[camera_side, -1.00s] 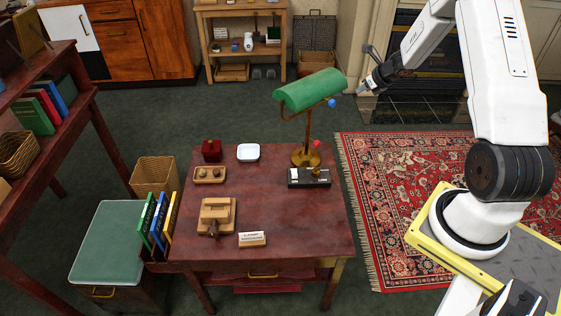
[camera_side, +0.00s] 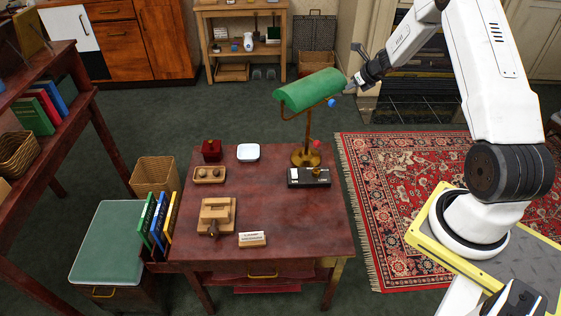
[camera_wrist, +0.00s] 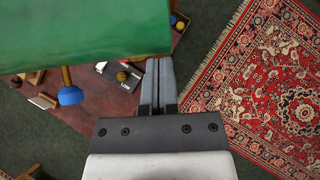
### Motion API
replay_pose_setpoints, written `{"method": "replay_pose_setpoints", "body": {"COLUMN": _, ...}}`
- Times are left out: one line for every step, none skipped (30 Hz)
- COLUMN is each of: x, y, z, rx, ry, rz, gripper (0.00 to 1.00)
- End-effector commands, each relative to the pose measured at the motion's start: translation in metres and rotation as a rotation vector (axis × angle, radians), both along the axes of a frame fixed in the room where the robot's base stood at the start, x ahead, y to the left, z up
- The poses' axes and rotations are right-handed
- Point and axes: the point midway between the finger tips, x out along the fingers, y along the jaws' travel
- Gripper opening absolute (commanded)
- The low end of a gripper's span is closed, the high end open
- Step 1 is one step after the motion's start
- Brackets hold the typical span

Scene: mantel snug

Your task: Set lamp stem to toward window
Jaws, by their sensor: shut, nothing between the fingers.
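The desk lamp has a green half-round shade (camera_side: 310,89), a thin brass stem (camera_side: 308,128) and a round brass base (camera_side: 306,158) at the desk's back right. A blue knob (camera_side: 332,103) sits under the shade's right part, and a small red knob (camera_side: 317,145) is low by the stem. My gripper (camera_side: 349,88) is shut and empty, at the shade's right end. In the wrist view, the fingertips (camera_wrist: 159,62) lie beside the shade's edge (camera_wrist: 80,32); I cannot tell whether they touch. The blue knob (camera_wrist: 69,96) shows left of the fingers, and the shade hides much of the stem.
A black box (camera_side: 309,178) stands in front of the lamp base. The red-brown desk (camera_side: 275,215) also holds a white dish (camera_side: 248,152), a red box (camera_side: 211,150), wooden pieces and a name card (camera_side: 252,239). Open floor and a patterned rug (camera_side: 385,215) lie right of the desk.

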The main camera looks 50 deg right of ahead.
Motion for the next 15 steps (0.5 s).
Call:
{"method": "replay_pose_setpoints", "body": {"x": 0.002, "y": -0.002, "z": 0.000, "rx": -0.001, "ry": -0.001, "rz": 0.001, "gripper": 0.00}}
{"method": "replay_pose_setpoints", "body": {"x": 0.003, "y": -0.003, "z": 0.000, "rx": -0.001, "ry": -0.001, "rz": 0.002, "gripper": 0.00}}
{"method": "replay_pose_setpoints", "body": {"x": 0.005, "y": -0.004, "z": 0.000, "rx": -0.001, "ry": -0.001, "rz": 0.002, "gripper": 0.00}}
{"method": "replay_pose_setpoints", "body": {"x": 0.006, "y": -0.005, "z": 0.000, "rx": -0.001, "ry": -0.001, "rz": 0.001, "gripper": 0.00}}
{"method": "replay_pose_setpoints", "body": {"x": 0.007, "y": -0.007, "z": 0.000, "rx": -0.002, "ry": 0.000, "rz": 0.002, "gripper": 0.00}}
{"method": "replay_pose_setpoints", "body": {"x": 0.009, "y": -0.008, "z": -0.001, "rx": -0.001, "ry": 0.000, "rz": 0.001, "gripper": 0.00}}
{"method": "replay_pose_setpoints", "body": {"x": 0.010, "y": -0.009, "z": -0.001, "rx": -0.001, "ry": 0.000, "rz": 0.001, "gripper": 0.00}}
{"method": "replay_pose_setpoints", "body": {"x": 0.011, "y": -0.010, "z": 0.000, "rx": -0.001, "ry": 0.000, "rz": 0.002, "gripper": 0.00}}
{"method": "replay_pose_setpoints", "body": {"x": 0.012, "y": -0.011, "z": 0.000, "rx": -0.001, "ry": 0.000, "rz": 0.001, "gripper": 0.00}}
{"method": "replay_pose_setpoints", "body": {"x": 0.012, "y": -0.011, "z": 0.000, "rx": 0.000, "ry": 0.000, "rz": 0.000, "gripper": 0.00}}
{"method": "replay_pose_setpoints", "body": {"x": 0.012, "y": -0.011, "z": 0.000, "rx": 0.000, "ry": 0.000, "rz": 0.000, "gripper": 0.00}}
{"method": "replay_pose_setpoints", "body": {"x": 0.012, "y": -0.011, "z": 0.000, "rx": 0.000, "ry": 0.000, "rz": 0.000, "gripper": 0.00}}
{"method": "replay_pose_setpoints", "body": {"x": 0.012, "y": -0.011, "z": 0.000, "rx": 0.000, "ry": 0.000, "rz": 0.000, "gripper": 0.00}}
{"method": "replay_pose_setpoints", "body": {"x": 0.012, "y": -0.011, "z": 0.000, "rx": 0.000, "ry": 0.000, "rz": 0.000, "gripper": 0.00}}
{"method": "replay_pose_setpoints", "body": {"x": 0.012, "y": -0.011, "z": 0.000, "rx": 0.000, "ry": 0.000, "rz": 0.000, "gripper": 0.00}}
